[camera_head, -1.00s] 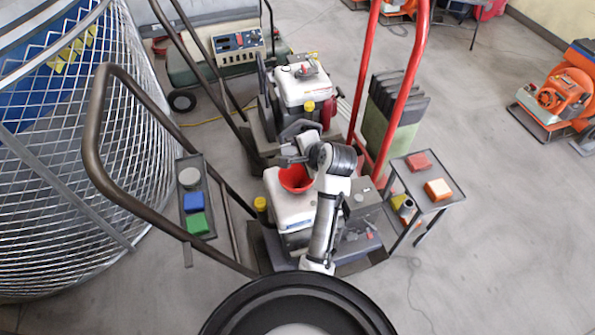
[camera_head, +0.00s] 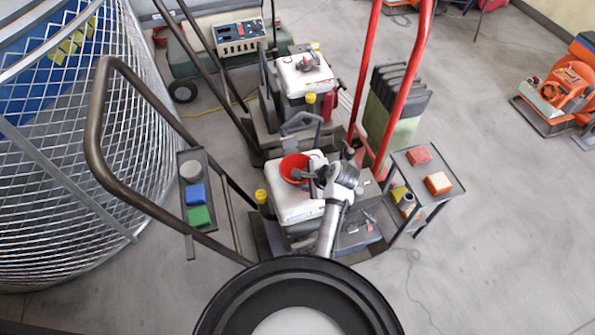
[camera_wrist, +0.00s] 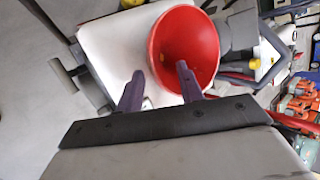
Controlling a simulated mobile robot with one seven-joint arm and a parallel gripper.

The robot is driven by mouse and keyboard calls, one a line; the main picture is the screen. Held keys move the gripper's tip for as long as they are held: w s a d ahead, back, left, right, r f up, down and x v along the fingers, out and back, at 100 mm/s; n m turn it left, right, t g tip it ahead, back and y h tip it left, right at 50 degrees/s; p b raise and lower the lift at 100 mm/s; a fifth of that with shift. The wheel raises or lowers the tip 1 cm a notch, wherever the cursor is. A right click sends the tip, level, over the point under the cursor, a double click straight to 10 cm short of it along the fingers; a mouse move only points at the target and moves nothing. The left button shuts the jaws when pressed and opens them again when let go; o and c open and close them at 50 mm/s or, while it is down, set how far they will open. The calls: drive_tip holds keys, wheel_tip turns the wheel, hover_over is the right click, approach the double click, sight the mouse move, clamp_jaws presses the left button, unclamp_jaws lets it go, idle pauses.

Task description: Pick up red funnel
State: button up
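The red funnel (camera_head: 293,163) sits on the white tank (camera_head: 285,200) of the nearer machine, its wide mouth facing up. In the wrist view the funnel (camera_wrist: 185,35) is just ahead of my gripper (camera_wrist: 160,70). My gripper is open, with two purple fingers apart. The right finger overlaps the funnel's inside and the left finger is just outside its left rim, over the white tank. I cannot tell whether either finger touches the funnel. In the head view my gripper (camera_head: 303,174) is at the funnel's right side. The funnel's spout is hidden.
A brown handle (camera_head: 97,150) curves around the left side, with a narrow tray (camera_head: 183,163) of small blocks. A red handle (camera_head: 405,85) rises behind right. A small side table (camera_head: 425,160) holds red and orange blocks. Another white-topped machine (camera_head: 300,78) stands behind.

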drive_tip(key=x, duration=0.4)
drive_tip(key=shift+s+a+f, duration=0.1)
drive_tip(key=shift+s+a, duration=0.05)
drive_tip(key=shift+s, duration=0.1)
clamp_jaws()
